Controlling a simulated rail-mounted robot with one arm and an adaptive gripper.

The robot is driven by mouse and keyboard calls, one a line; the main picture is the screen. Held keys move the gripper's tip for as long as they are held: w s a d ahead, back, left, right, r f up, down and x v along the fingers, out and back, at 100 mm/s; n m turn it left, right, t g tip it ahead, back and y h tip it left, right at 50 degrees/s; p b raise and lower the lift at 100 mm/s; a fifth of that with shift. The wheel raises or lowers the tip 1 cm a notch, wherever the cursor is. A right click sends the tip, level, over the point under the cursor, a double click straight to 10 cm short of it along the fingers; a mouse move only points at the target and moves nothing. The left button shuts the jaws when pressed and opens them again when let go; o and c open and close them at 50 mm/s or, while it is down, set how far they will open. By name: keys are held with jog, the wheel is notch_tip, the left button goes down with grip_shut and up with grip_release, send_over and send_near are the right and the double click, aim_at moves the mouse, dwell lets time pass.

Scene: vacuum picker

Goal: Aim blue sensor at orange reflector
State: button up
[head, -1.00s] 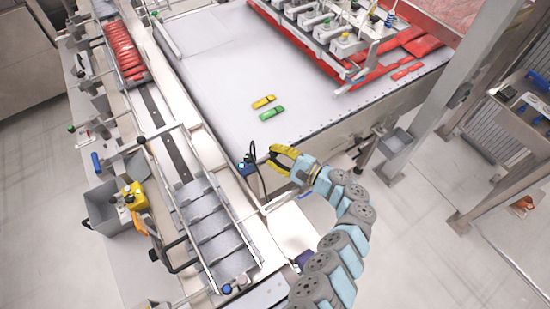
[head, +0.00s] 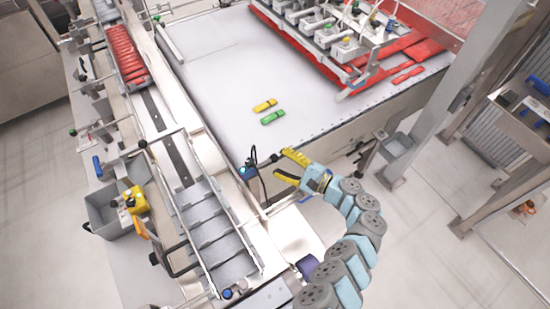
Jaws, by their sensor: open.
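The blue sensor (head: 248,171) sits on the near edge of the white conveyor bed, with a light spot on its left side. A dark bracket and a black cable join it. My gripper (head: 282,164) has yellow fingers and is open just right of the sensor. The dark end of the bracket lies close to the upper fingertip; I cannot tell whether they touch. I cannot surely pick out the orange reflector. A small orange piece (head: 143,229) shows on the lane's left side, but its nature is unclear.
Yellow (head: 264,105) and green (head: 272,117) packs lie on the white bed (head: 215,85). The picker head (head: 335,35) hangs over red packs at upper right. An empty compartment lane (head: 215,235) runs left of the sensor. A grey bin (head: 105,205) stands further left.

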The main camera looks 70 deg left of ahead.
jog(key=v, duration=0.9)
jog(key=shift+s, duration=0.1)
